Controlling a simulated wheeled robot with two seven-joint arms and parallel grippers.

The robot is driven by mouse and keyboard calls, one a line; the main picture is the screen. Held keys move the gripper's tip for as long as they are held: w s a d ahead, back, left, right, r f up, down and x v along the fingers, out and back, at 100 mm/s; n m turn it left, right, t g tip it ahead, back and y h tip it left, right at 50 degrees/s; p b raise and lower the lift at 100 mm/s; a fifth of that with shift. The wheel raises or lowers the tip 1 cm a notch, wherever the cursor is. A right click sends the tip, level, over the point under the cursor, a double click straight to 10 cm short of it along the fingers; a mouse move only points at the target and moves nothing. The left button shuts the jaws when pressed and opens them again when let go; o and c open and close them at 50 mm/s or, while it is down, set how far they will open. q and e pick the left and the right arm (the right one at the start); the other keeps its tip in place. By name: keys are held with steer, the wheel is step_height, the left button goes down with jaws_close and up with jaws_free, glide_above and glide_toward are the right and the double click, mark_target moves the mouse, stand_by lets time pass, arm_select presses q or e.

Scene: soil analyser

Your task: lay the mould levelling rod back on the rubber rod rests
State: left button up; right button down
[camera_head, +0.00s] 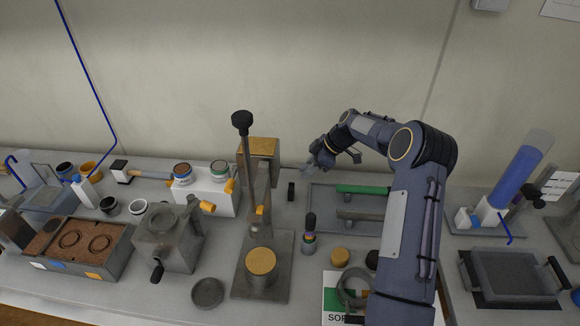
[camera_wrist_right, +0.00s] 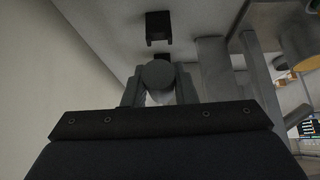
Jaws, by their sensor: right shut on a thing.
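My right gripper (camera_head: 325,160) is at the back of the bench, right of the tall press, above the bench top. In the right wrist view its fingers (camera_wrist_right: 158,88) are closed on both sides of the grey mould levelling rod (camera_wrist_right: 158,73), seen end-on as a round face. One black notched rubber rod rest (camera_wrist_right: 158,27) lies beyond the rod, apart from it. Another dark block (camera_wrist_right: 162,56) is mostly hidden behind the rod. My left gripper is not in view.
The press (camera_head: 243,122) with its tall column stands close to the left of the gripper. A grey tray (camera_head: 322,224) with a green-handled tool (camera_head: 362,190) lies to the right, partly behind my arm. The wall is close behind.

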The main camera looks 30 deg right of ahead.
steer(key=shift+w+a, duration=0.15)
steer(key=shift+f, duration=0.15)
steer(key=shift+f+b, duration=0.6)
steer(key=shift+f, duration=2.8)
steer(key=shift+f+b, duration=0.4)
steer(key=shift+b, duration=0.5)
steer(key=shift+r, duration=0.1)
